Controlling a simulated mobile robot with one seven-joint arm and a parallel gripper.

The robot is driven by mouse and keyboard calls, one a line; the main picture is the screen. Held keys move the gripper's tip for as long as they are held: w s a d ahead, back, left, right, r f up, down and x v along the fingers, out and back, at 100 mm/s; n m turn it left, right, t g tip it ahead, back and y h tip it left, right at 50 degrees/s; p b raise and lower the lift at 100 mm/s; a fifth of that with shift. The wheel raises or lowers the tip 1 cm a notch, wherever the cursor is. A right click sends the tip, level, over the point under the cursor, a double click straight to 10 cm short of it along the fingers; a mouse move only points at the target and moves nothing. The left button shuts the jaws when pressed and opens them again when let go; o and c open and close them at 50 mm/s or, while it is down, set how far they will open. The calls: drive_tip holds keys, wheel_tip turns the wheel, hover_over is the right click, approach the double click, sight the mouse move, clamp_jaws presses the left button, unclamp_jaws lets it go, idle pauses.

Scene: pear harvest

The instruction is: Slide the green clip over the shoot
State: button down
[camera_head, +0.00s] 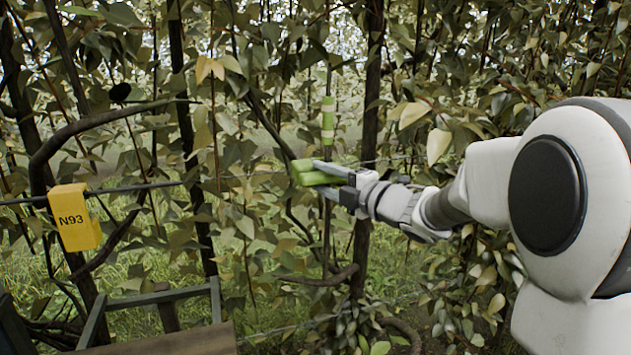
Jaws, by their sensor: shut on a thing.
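My gripper (330,178) is near the middle of the view, reaching in from the right, with its fingers pointing left. It is shut on the green clip (305,172), whose bright green body sticks out to the left of the fingertips. A thin upright shoot (328,82) stands just above the gripper, with a green and pale band (328,118) around it. The clip is below the band and mostly to the left of the shoot's line. The fingers hide part of the clip, and I cannot tell whether clip and shoot touch.
A thin wire (150,185) runs across at gripper height. A yellow tag marked N93 (75,218) hangs on it at the left. A dark trunk (368,130) stands right of the shoot. A wooden frame (160,297) is at the lower left. Leaves and branches crowd the background.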

drive_tip(key=shift+w+d, duration=0.1)
drive_tip(key=shift+d, duration=0.15)
drive_tip(key=c, duration=0.7)
unclamp_jaws()
drive_tip(key=shift+d, duration=0.1)
drive_tip(key=b+v, duration=0.3)
drive_tip(key=v, duration=1.4)
drive_tip(key=shift+s, duration=0.25)
